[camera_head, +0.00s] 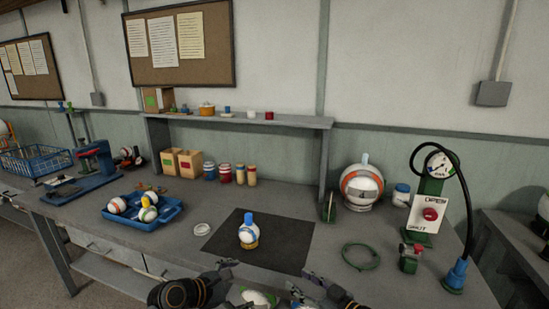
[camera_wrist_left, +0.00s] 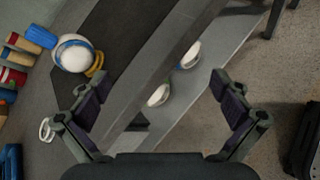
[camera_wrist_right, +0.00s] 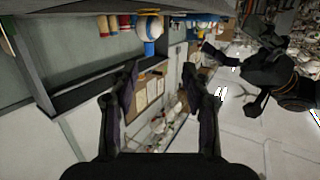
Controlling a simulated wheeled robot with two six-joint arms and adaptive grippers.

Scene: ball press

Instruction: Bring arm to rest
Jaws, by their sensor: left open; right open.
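My left gripper (camera_head: 228,264) is open and empty at the front edge of the bench in the head view. Its spread fingers also show in the left wrist view (camera_wrist_left: 150,88), with nothing between them. My right gripper (camera_head: 303,287) is at the bottom of the head view, to the right of the left one. In the right wrist view (camera_wrist_right: 160,72) its fingers are apart and empty. A white ball (camera_head: 248,236) with a blue top sits on a yellow ring on the dark mat (camera_head: 285,243), apart from both grippers.
A blue tray (camera_head: 172,212) holds several balls at the left. A gauge with a red knob panel (camera_head: 430,214), a hose and a green ring (camera_head: 361,256) stand at the right. In the left wrist view, two balls (camera_wrist_left: 158,95) lie lower, beyond the bench edge.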

